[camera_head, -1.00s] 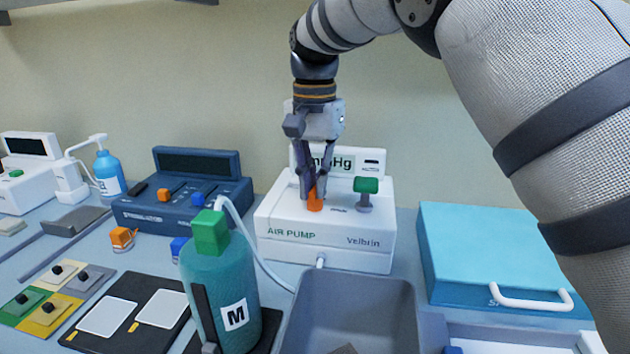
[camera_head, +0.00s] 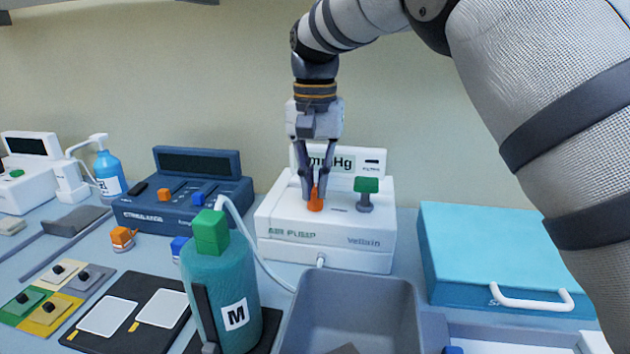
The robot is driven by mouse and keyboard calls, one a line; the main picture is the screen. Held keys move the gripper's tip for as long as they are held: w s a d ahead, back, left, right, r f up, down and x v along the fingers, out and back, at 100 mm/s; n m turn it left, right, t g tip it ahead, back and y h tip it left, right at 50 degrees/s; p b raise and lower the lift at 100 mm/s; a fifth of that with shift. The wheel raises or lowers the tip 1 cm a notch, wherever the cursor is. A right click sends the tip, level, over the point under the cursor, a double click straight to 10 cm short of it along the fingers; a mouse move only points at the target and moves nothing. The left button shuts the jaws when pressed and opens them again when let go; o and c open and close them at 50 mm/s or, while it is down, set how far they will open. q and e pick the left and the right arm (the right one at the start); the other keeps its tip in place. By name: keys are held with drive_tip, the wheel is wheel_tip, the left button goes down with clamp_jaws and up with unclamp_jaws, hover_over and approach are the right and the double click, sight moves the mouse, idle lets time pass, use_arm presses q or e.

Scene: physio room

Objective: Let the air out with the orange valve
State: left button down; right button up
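The orange valve (camera_head: 316,200) stands on top of the white air pump (camera_head: 290,220), left of a green knob (camera_head: 366,188). My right gripper (camera_head: 315,190) points straight down at the valve, with one finger on each side of its upper part. The fingers look closed onto it, though the contact itself is small in view. The teal cuff cylinder marked M (camera_head: 220,290), with a green top, stands in front and left; a white hose runs from it toward the pump. My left gripper is out of view.
A grey bin (camera_head: 350,300) stands in front of the pump. A teal case (camera_head: 495,255) with a white handle lies to the right. A dark blue console (camera_head: 185,205) sits to the left. My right arm fills the upper right.

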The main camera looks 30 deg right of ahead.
sight(315, 188)
drive_tip(key=o, duration=0.4)
wheel_tip(315, 188, up, 8)
drive_tip(key=shift+f, duration=0.2)
idle(0.4)
